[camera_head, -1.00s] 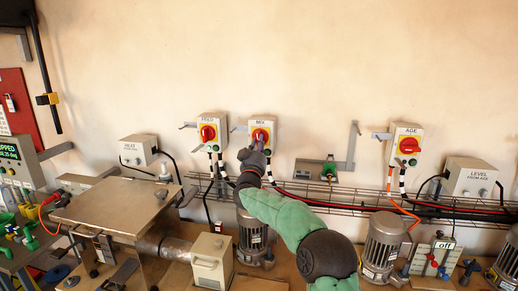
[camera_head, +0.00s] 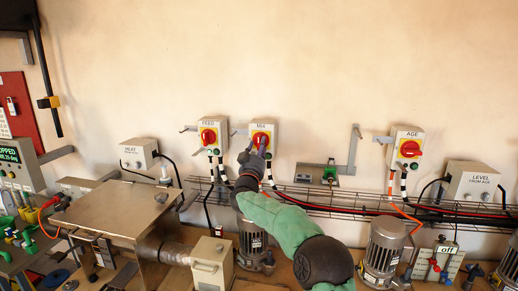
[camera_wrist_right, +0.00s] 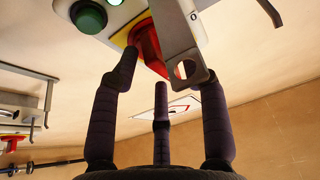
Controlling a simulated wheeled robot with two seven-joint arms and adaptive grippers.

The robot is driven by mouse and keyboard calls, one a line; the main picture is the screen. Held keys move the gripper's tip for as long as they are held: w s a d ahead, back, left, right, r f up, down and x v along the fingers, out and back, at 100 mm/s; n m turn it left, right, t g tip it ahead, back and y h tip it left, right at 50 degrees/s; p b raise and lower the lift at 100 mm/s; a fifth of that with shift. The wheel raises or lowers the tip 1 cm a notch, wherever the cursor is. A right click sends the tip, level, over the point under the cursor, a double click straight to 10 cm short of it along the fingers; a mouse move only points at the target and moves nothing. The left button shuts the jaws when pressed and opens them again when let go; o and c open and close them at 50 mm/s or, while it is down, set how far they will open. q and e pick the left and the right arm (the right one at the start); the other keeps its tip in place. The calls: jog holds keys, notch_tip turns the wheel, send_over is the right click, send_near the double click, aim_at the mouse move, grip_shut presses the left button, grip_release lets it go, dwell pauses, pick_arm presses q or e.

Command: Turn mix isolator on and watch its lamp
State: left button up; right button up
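The MIX isolator (camera_head: 262,126) is a pale wall box with a red rotary knob on a yellow plate. My right gripper (camera_head: 255,150) is at the front of it and hides part of the knob. In the wrist view the red knob (camera_wrist_right: 146,42) is just beyond the fingertips. The dark fingers of my right gripper (camera_wrist_right: 163,78) are spread apart, with no clear grip on the knob. A grey slotted bracket (camera_wrist_right: 172,35) covers part of the knob. A dark green round lens (camera_wrist_right: 88,17) and a bright glowing spot (camera_wrist_right: 113,2) show on the box. My left gripper is out of view.
The FEED isolator (camera_head: 209,134) is left of MIX, and the AGE isolator (camera_head: 408,148) is farther right. A wire cable tray (camera_head: 310,195) runs below. Motors, including one grey motor (camera_head: 384,245), and a metal-topped cabinet (camera_head: 118,208) stand below. The wall above is clear.

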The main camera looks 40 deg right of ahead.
jog(key=v, duration=1.2)
dwell(0.6)
